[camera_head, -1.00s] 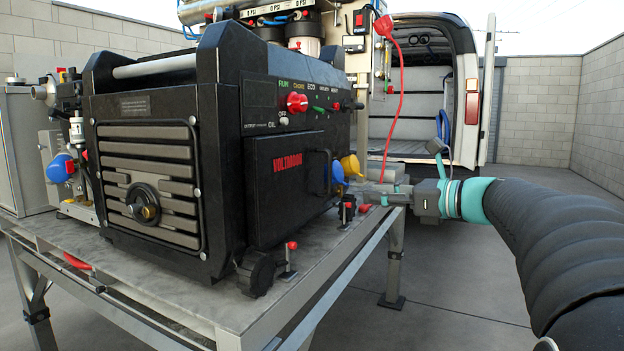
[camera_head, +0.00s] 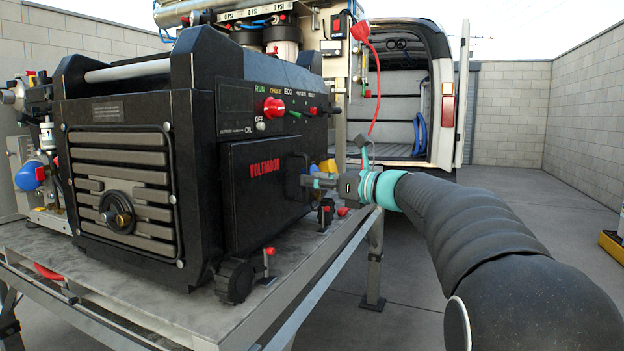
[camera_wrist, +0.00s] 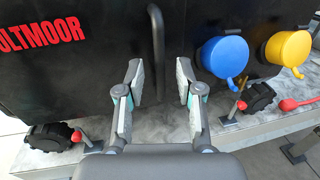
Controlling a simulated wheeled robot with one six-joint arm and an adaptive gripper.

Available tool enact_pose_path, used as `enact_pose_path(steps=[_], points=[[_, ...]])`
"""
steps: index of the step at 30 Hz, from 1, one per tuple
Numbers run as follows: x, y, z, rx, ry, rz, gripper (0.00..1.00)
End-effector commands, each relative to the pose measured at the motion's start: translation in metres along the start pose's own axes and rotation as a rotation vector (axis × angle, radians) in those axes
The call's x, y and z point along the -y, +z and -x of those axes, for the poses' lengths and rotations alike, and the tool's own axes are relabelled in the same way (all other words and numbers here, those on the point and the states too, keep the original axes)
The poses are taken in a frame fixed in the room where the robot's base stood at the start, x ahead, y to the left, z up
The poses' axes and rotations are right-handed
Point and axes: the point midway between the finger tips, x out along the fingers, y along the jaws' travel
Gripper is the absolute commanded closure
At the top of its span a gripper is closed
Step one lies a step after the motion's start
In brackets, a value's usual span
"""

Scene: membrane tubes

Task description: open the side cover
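The side cover (camera_head: 250,195) is a black panel with red "VOLTMOOR" lettering on the generator's right-hand side. It looks closed and flush with the body. Its black vertical bar handle (camera_wrist: 156,50) stands in the upper middle of the wrist view. My gripper (camera_head: 318,181) is in front of the handle end of the cover. In the wrist view my gripper (camera_wrist: 158,75) has its two fingers apart, with the handle's lower part lying between them in the picture. Contact with the handle cannot be told. The gripper partly hides the handle in the head view.
A blue cap (camera_wrist: 223,56) and a yellow cap (camera_wrist: 288,47) stick out right of the handle. Small red-topped clamps, such as one (camera_head: 269,262), stand on the table (camera_head: 225,315). A black wheel (camera_head: 236,281) sits at the generator's near corner. Open ground lies right of the table.

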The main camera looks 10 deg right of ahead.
Motion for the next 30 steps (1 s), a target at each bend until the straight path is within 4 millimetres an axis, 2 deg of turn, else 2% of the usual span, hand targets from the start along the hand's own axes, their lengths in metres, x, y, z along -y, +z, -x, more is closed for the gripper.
enact_pose_path(steps=[6, 14, 18, 19, 30], points=[[-0.0004, 0.0002, -0.0129, 0.0, 0.0, 0.0, 0.64], [-0.0003, 0.0, -0.0136, 0.0, 0.0, 0.0, 0.64], [-0.0004, 0.0, -0.0135, 0.0, 0.0, 0.0, 0.96], [-0.0004, 0.0001, -0.0135, 0.0, 0.0, 0.0, 1.0], [0.0019, -0.0001, -0.009, 0.0, -0.013, 0.001, 1.0]])
